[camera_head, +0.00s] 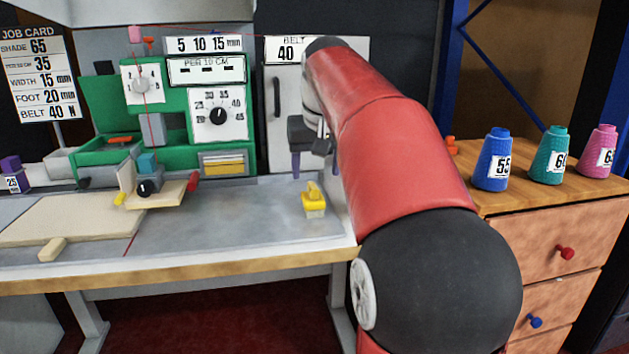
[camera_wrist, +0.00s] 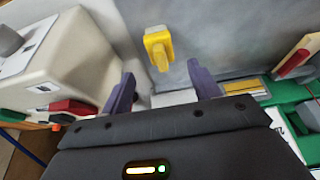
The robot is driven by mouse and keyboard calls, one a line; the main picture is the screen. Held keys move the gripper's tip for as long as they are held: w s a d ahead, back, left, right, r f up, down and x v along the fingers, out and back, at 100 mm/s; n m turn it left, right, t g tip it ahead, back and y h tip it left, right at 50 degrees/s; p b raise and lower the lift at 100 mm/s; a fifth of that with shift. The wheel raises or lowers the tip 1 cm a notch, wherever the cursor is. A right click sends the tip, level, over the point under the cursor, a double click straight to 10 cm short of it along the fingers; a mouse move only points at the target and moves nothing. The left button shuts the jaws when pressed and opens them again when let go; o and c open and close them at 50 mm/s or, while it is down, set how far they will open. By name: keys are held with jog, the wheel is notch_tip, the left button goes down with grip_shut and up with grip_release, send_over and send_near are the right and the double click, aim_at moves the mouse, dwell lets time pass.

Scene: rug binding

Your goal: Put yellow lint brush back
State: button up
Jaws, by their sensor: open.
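The yellow lint brush (camera_head: 314,200) rests on the grey table top near its right end, with its handle pointing up and a paler part at its base. It also shows in the wrist view (camera_wrist: 158,45), upper middle, ahead of the fingers. My gripper (camera_head: 314,168) is open, with its two purple fingers apart. In the head view it is above and behind the brush, and my red arm partly hides it. In the wrist view my gripper (camera_wrist: 160,75) has nothing between its fingertips, and the brush is apart from both.
The green binding machine (camera_head: 105,155) stands at the back left, with a pale rug piece (camera_head: 70,218) before it. A white BELT panel (camera_head: 280,100) stands behind my gripper. A wooden drawer cabinet (camera_head: 560,230) at right holds blue, teal and pink cones. Table around the brush is clear.

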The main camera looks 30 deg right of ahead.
jog(key=s+a+f+n, duration=0.1)
jog(key=s+a+f, duration=0.3)
jog(key=s+a, duration=0.55)
jog(key=s+a+f+n, duration=0.1)
jog(key=s+a+f, duration=0.1)
jog(key=s+f, duration=0.4)
jog(key=s+a+f+n+t+y, duration=0.1)
jog(key=s+a+f, duration=0.2)
jog(key=s+f, duration=0.4)
notch_tip(320, 180, down, 2)
jog(key=shift+s+f, duration=0.1)
jog(key=shift+s, duration=0.2)
